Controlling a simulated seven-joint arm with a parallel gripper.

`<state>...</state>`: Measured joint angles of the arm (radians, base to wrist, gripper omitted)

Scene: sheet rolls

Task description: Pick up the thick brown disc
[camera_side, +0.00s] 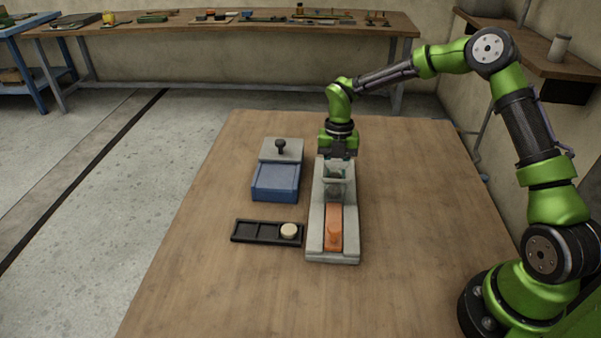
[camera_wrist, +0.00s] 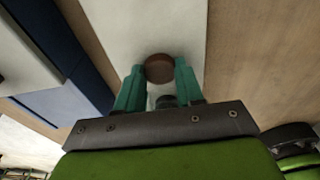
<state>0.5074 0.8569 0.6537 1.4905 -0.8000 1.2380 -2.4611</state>
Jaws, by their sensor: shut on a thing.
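The thick brown disc (camera_wrist: 159,68) shows in the wrist view between the two green fingers of my gripper (camera_wrist: 158,75), which are shut on it. Behind it lies the pale grey surface of the long fixture (camera_side: 316,215). In the side view my gripper (camera_side: 337,170) points down over the far part of that fixture. The disc cannot be made out there. Whether the disc touches the fixture or hangs above it, I cannot tell.
An orange block (camera_side: 334,228) sits on the fixture's near part. A black tray (camera_side: 257,231) holds a cream disc (camera_side: 289,231) in its right compartment. A blue box (camera_side: 275,182) with a grey knobbed part (camera_side: 281,150) stands left of the fixture. The table's right side is clear.

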